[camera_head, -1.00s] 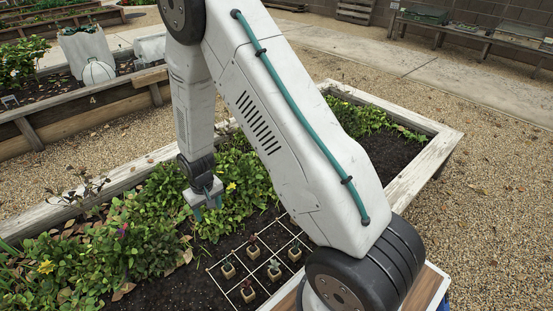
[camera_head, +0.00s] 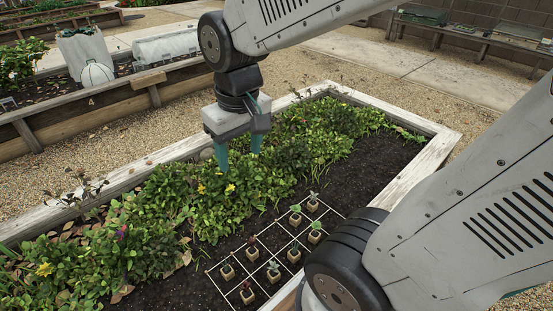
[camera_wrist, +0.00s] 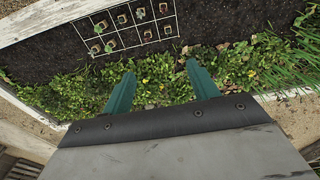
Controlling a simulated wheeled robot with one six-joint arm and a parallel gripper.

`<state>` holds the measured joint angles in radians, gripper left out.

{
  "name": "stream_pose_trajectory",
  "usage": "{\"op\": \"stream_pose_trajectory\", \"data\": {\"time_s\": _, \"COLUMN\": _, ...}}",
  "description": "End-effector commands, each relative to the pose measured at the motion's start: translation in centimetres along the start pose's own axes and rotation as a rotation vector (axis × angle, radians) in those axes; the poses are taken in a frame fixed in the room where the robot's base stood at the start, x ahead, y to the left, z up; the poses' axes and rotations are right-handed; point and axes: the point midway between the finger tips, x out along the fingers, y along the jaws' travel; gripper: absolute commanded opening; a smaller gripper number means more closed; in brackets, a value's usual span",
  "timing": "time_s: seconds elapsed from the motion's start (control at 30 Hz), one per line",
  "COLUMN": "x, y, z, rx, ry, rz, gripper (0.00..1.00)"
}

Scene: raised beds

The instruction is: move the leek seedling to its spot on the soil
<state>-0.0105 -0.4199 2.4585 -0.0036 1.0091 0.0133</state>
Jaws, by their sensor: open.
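Several small seedlings in pale soil blocks stand in a white string grid on the soil, including a bright green one (camera_head: 315,234), a grey-green one (camera_head: 273,272) and a reddish one (camera_head: 253,252). The blocks also show at the top of the wrist view, one (camera_wrist: 147,35) near the near string. I cannot tell which is the leek seedling. My gripper (camera_head: 239,158) hangs above the leafy plants, behind and left of the grid. Its two teal fingers (camera_wrist: 160,72) are apart with nothing between them. Bare soil (camera_head: 274,230) shows in the grid's left row, between blocks.
The raised bed has a pale wooden rim (camera_head: 433,157). Dense leafy plants (camera_head: 160,205) fill its far side. Open dark soil (camera_head: 365,168) lies beyond the grid. Another bed with a white bag (camera_head: 88,55) stands behind, across a gravel path (camera_head: 180,125).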

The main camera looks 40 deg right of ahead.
Motion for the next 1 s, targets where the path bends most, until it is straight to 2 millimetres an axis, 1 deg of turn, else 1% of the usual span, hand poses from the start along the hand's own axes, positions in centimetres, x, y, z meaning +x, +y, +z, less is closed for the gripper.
{"op": "stream_pose_trajectory", "data": {"time_s": 0.03, "x": -1.1, "y": 0.1, "z": 1.6, "rx": 0.001, "ry": 0.013, "rz": 0.0, "gripper": 0.59}}
{"op": "stream_pose_trajectory", "data": {"time_s": 0.1, "x": -2.1, "y": 0.2, "z": 3.6, "rx": 0.001, "ry": 0.016, "rz": 0.0, "gripper": 0.59}}
{"op": "stream_pose_trajectory", "data": {"time_s": 0.2, "x": -3.1, "y": 0.3, "z": 6.2, "rx": 0.002, "ry": 0.02, "rz": 0.001, "gripper": 0.59}}
{"op": "stream_pose_trajectory", "data": {"time_s": 0.3, "x": -3.7, "y": 0.3, "z": 8.1, "rx": 0.001, "ry": 0.022, "rz": 0.001, "gripper": 0.59}}
{"op": "stream_pose_trajectory", "data": {"time_s": 0.4, "x": -3.9, "y": 0.3, "z": 9.2, "rx": 0.001, "ry": 0.023, "rz": 0.001, "gripper": 0.59}}
{"op": "stream_pose_trajectory", "data": {"time_s": 0.53, "x": -4.0, "y": 0.4, "z": 9.7, "rx": 0.001, "ry": 0.02, "rz": 0.001, "gripper": 0.59}}
{"op": "stream_pose_trajectory", "data": {"time_s": 1.0, "x": -4.0, "y": 0.3, "z": 9.6, "rx": 0.001, "ry": 0.021, "rz": 0.001, "gripper": 0.59}}
